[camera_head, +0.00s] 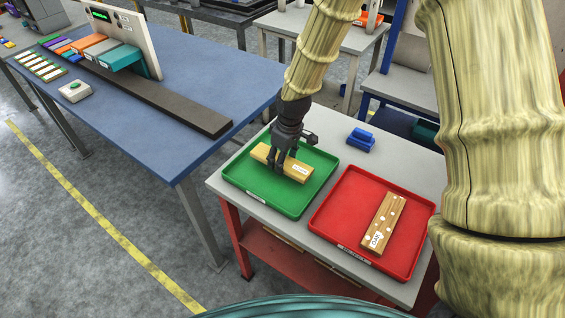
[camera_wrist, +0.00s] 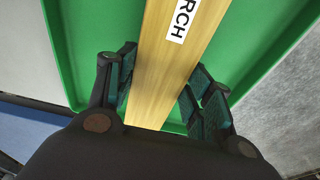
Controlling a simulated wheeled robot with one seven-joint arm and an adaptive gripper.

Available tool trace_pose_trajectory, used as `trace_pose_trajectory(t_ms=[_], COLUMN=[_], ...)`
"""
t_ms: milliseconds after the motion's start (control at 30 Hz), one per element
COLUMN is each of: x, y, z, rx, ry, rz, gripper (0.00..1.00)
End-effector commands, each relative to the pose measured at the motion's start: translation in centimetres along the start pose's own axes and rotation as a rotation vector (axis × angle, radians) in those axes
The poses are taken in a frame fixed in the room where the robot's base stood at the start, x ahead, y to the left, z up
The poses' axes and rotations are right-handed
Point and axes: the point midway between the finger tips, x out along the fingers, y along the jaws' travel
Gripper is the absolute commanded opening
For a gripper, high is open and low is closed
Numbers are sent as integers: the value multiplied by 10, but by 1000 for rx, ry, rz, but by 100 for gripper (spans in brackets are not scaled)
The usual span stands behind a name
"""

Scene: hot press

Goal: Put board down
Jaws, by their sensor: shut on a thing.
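A light wooden board (camera_head: 298,172) with a white label lies in or just over the green tray (camera_head: 316,190); I cannot tell whether it touches the bottom. My gripper (camera_head: 279,163) reaches down from above and is shut on the board, with a finger on each side. In the wrist view the board (camera_wrist: 165,75) runs between the fingers of my gripper (camera_wrist: 160,98), and part of its label reads "RCH". The green tray also shows below it in the wrist view (camera_wrist: 95,40). My gripper hides part of the board in the head view.
A red tray (camera_head: 345,215) to the right holds another wooden board (camera_head: 383,222) with white spots. A blue object (camera_head: 360,140) stands behind the trays on the grey table (camera_head: 405,160).

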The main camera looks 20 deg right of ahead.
Motion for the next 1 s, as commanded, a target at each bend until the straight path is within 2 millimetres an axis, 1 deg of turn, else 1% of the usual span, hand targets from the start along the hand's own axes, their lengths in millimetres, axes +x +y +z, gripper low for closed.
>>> trace_pose_trajectory(t_ms=[200, 300, 700, 733, 800, 833, 1000], x=[20, 26, 30, 30, 30, 30, 30], y=[0, 0, 0, 0, 0, 0, 0], z=[3, 4, 5, 5, 5, 5, 5], rx=[0, 0, 0, 0, 0, 0, 0], ry=[0, 0, 1, 1, 1, 1, 1], rz=[0, 0, 0, 0, 0, 0, 0], gripper=[25, 25, 25, 57, 70, 73, 73])
